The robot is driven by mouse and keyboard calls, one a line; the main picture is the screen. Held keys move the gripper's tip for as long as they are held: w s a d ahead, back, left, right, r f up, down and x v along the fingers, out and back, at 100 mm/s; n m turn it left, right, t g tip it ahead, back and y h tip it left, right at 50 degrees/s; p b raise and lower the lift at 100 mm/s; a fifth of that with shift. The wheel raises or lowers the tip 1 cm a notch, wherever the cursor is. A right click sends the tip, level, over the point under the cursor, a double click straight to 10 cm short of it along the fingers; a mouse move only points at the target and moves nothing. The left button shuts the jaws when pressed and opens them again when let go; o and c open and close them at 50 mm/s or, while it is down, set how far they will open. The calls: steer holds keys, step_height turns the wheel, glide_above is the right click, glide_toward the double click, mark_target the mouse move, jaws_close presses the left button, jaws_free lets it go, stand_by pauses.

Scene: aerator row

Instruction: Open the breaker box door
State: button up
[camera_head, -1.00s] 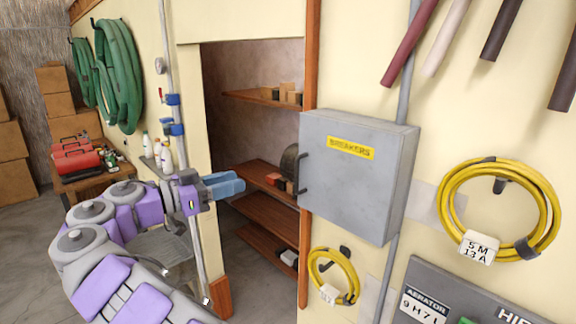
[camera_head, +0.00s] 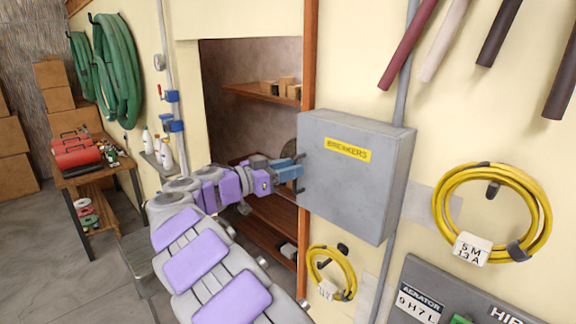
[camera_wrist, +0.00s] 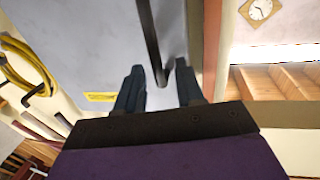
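The grey breaker box (camera_head: 350,190) hangs on the cream wall with its door shut and a yellow "BREAKERS" label (camera_head: 347,150) on it. Its dark bar handle (camera_head: 301,172) is on the door's left side. My gripper (camera_head: 297,171) is at that handle, reaching in from the left. In the wrist view the two blue-grey fingers of my gripper (camera_wrist: 160,92) stand apart, and the lower end of the dark handle (camera_wrist: 153,45) lies between their tips. A gap shows on the right side of the handle; I cannot tell whether the left finger touches it.
An orange-brown door post (camera_head: 308,60) and a shelf recess (camera_head: 240,65) are left of the box. Yellow cable coils (camera_head: 545,215) hang at right and below. A grey pipe (camera_head: 403,70) runs up the wall. A small bench (camera_head: 90,172) stands far left.

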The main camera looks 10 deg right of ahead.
steer(key=shift+d, duration=0.2)
jaws_close()
stand_by(0.3)
stand_by(0.3)
